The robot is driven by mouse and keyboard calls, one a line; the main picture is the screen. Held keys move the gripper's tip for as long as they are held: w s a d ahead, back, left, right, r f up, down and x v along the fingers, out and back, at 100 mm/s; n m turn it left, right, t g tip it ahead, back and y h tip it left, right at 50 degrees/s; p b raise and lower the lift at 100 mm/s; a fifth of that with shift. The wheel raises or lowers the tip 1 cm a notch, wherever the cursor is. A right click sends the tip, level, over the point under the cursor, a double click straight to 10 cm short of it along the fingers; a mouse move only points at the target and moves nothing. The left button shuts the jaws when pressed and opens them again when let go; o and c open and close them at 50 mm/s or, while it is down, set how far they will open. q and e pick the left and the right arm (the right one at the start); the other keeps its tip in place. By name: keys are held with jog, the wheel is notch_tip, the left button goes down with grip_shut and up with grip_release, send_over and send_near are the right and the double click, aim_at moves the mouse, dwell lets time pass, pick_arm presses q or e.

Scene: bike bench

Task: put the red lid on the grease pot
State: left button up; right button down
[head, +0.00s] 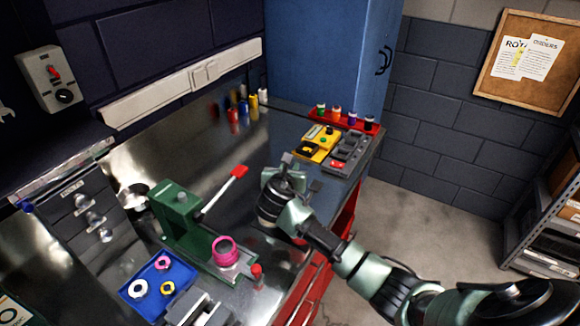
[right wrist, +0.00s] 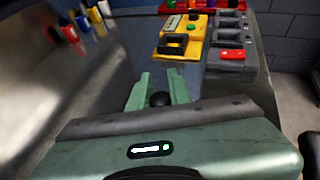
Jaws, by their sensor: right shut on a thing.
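My right gripper (head: 301,172) is over the bench, near the yellow unit. In the right wrist view its two pale green fingers (right wrist: 159,92) are shut on a small dark round knob (right wrist: 160,99). What lies under the knob is hidden by the gripper, so I cannot tell whether it belongs to the red lid. I cannot pick out the red lid or the grease pot for sure in either view. A pink-rimmed round thing (head: 225,251) stands at the green press, with a small red-topped piece (head: 257,271) beside it. My left gripper is not in view.
The green press (head: 181,215) has a red-ended lever (head: 238,172) left of my right gripper. A blue tray (head: 181,272) holds several rings. The yellow unit (head: 317,144), a grey holder (head: 350,150) and a red rack (head: 345,120) with bottles stand at the bench's far end.

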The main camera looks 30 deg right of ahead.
jog(key=shift+f, duration=0.65)
dwell(0.3)
jog(key=c, duration=1.6)
grip_release()
